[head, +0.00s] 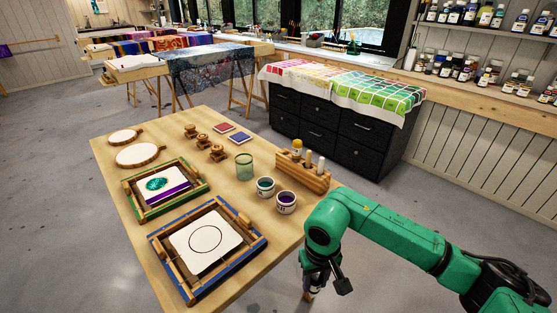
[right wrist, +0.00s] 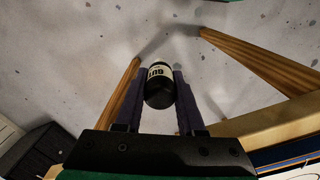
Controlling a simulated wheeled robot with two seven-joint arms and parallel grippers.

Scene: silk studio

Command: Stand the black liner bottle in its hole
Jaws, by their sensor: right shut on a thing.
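The black liner bottle (right wrist: 159,90), dark with a pale lettered label, is between the two fingers of my right gripper (right wrist: 163,78) in the right wrist view. The fingers are shut on it, with the floor behind it. In the head view my right gripper (head: 313,283) points down beyond the table's right edge, below the tabletop; the bottle is hard to make out there. The wooden bottle rack (head: 310,181) stands near the table's right corner, above the gripper in the picture. It holds a yellow-topped bottle (head: 297,147) and paler upright pieces. Its holes are too small to tell. My left gripper is out of view.
Two small cups (head: 286,203) and a green glass (head: 244,166) stand left of the rack. Two framed pieces (head: 166,206) lie at the front left. The table's right edge (head: 262,281) lies beside my arm. Wooden legs (right wrist: 122,92) flank the gripper in the wrist view.

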